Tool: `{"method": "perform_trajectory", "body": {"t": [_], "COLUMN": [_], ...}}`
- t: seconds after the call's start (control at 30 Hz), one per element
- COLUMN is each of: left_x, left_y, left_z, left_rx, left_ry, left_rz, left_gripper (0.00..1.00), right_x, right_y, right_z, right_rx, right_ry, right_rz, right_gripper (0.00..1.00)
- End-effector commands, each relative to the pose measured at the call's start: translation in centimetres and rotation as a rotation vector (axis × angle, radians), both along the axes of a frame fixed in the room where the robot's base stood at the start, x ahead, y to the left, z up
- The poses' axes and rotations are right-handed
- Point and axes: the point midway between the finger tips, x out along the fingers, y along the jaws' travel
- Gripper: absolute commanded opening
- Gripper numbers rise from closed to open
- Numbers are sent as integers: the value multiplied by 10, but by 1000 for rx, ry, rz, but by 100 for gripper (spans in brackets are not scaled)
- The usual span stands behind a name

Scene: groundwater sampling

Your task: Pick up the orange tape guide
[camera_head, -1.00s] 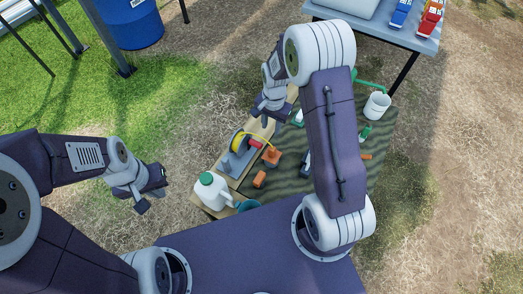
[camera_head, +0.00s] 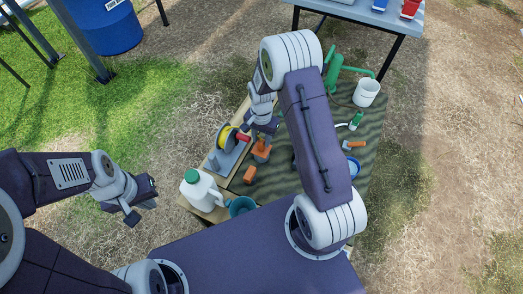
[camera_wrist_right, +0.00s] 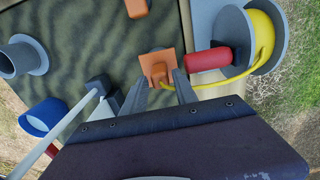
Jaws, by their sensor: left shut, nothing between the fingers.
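The orange tape guide (camera_head: 262,151) stands on the dark striped mat beside the yellow tape reel (camera_head: 226,138). In the right wrist view the guide (camera_wrist_right: 160,66) shows as an orange plate with a raised part facing my fingers. My right gripper (camera_wrist_right: 162,88) is open, with a finger on each side of the guide's near part. I cannot tell whether the fingers touch it. In the head view my right gripper (camera_head: 259,135) is just above the guide and partly hides it. My left gripper (camera_head: 143,207) is shut and empty over bare ground at the left.
The reel's red handle (camera_wrist_right: 208,59) and yellow tape lie close to my right finger. A white jug (camera_head: 201,188), a teal cup (camera_head: 241,207) and another orange piece (camera_head: 250,174) are nearby. A white bucket (camera_head: 367,92) stands at the far right; a blue-rimmed container (camera_wrist_right: 45,118) shows in the wrist view.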

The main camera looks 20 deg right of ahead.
Motion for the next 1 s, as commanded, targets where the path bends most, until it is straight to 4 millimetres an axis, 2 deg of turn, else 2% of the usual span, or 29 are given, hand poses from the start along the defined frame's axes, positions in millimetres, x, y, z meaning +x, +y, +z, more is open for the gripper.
{"method": "perform_trajectory", "body": {"t": [0.03, 0.07, 0.27, 0.3, 0.4, 0.43, 0.77, 0.87, 1.0], "left_x": [0, 0, 0, 0, 0, 0, 0, 0, 0], "left_y": [0, 0, 0, 0, 0, 0, 0, 0, 0], "left_z": [-10, -11, -9, -9, -9, -9, -7, -2, 13], "left_rx": [0, 0, 0, 0, 0, 0, 0, 0, 0], "left_ry": [0, 0, 0, 0, 0, 0, 0, 0, 0], "left_rz": [0, 0, 0, 0, 0, 0, 0, 0, 0], "left_gripper": [0, 0, 0, 0, 0, 0, 0, 0, 0], "right_x": [-1, -1, 0, 0, 0, 0, 0, 0, 1], "right_y": [0, 0, 0, 0, 0, 0, 0, 0, 0], "right_z": [-16, -20, -20, -20, -20, -20, -16, -5, 26], "right_rx": [0, 0, 0, 0, 0, 0, 0, 0, 0], "right_ry": [3, 3, 0, 0, 0, 0, 0, -1, -3], "right_rz": [0, 0, 0, 0, 0, 0, 0, 0, 0], "right_gripper": [35, 35, 35, 32, 4, 0, 0, 0, 0]}}
